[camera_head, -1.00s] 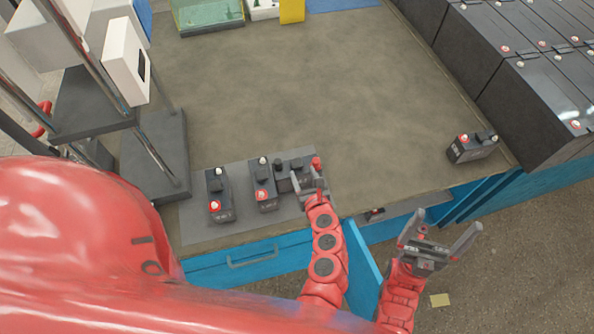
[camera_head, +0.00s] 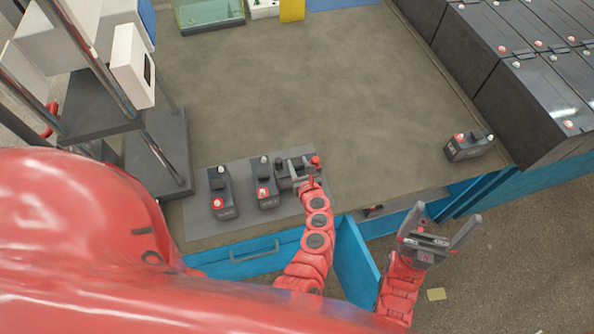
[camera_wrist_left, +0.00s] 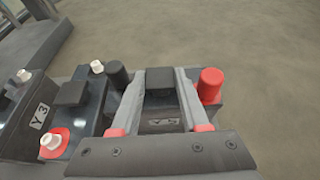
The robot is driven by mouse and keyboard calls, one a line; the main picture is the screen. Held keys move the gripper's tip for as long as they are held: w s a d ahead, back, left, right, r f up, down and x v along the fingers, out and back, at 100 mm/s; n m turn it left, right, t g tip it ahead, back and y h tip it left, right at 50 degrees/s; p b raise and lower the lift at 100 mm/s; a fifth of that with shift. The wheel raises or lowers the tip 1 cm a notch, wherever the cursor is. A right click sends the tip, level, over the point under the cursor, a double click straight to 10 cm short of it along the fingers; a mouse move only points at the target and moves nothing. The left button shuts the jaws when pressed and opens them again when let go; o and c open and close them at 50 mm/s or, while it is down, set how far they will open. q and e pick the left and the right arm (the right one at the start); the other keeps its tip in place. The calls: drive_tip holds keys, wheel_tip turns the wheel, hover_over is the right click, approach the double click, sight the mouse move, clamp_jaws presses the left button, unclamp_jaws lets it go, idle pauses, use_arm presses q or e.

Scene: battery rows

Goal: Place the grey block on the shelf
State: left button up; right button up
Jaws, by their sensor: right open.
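Three small dark grey battery blocks stand in a row on a grey mat (camera_head: 240,227) at the table's near left: a left one (camera_head: 222,193), a middle one (camera_head: 266,184) and a right one (camera_head: 284,180). My left gripper (camera_head: 300,172) is at the right block. In the left wrist view, its fingers (camera_wrist_left: 160,90) press in on both sides of the block's black cap (camera_wrist_left: 159,82), between the red terminal (camera_wrist_left: 210,84) and a dark knob. Whether this block touches the mat is unclear. My right gripper (camera_head: 441,232) is open and empty, beyond the table's front edge.
A dark stepped stand (camera_head: 158,165) with metal posts is at left. Another small battery (camera_head: 469,146) sits at the table's right. Large black batteries (camera_head: 545,100) line the right side. A blue door (camera_head: 355,260) stands open below the table. The table middle is clear.

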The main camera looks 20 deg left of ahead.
use_arm(q)
clamp_jaws()
drive_tip(key=shift+r, duration=0.1)
idle(1.0)
